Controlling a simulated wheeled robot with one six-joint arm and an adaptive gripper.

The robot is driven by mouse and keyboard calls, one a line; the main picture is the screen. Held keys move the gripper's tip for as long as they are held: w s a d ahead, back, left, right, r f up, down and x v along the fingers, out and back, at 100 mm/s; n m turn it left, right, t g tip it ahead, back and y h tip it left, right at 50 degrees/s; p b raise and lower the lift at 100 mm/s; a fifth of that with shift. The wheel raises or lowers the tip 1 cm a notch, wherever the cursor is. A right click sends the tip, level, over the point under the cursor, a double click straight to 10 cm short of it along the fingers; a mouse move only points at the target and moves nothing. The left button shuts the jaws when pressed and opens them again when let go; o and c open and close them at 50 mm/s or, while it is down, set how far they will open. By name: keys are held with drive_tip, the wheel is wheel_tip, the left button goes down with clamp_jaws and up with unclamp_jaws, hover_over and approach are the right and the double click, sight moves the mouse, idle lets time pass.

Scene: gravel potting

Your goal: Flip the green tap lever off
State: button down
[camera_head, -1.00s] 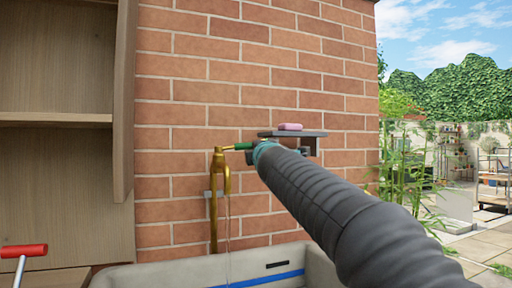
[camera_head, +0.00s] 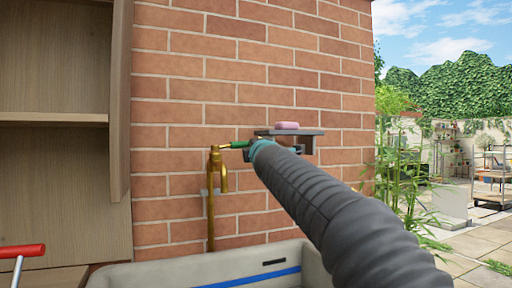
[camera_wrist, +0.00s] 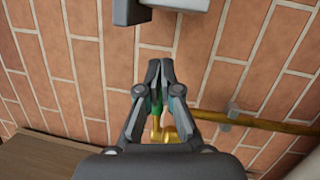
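The brass tap (camera_head: 216,172) stands on a pipe against the brick wall, and no water shows under its spout. Its green lever (camera_head: 238,144) points right from the tap's top, close to level. My gripper (camera_wrist: 160,76) is at the lever's free end, with its fingertips drawn together. In the wrist view the green lever (camera_wrist: 157,106) and part of the brass tap (camera_wrist: 166,132) show through the gap between the finger links. Whether the fingertips pinch the lever or only touch it cannot be told.
A small grey wall shelf (camera_head: 306,137) with a pink bar (camera_head: 287,126) is just behind and above my gripper. A grey basin (camera_head: 150,272) stands below the tap. A wooden cabinet (camera_head: 68,150) is at left, with a red-handled tool (camera_head: 22,251) in front of it.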

drive_tip(key=shift+f, duration=0.25)
drive_tip(key=s+d+f, duration=0.1)
drive_tip(key=s+d, duration=0.5)
drive_tip(key=d, duration=0.5)
drive_tip(key=shift+d+f+p, duration=0.25)
drive_tip(key=shift+f+p, duration=0.1)
drive_tip(key=shift+p, duration=0.1)
drive_tip(key=shift+s, duration=0.1)
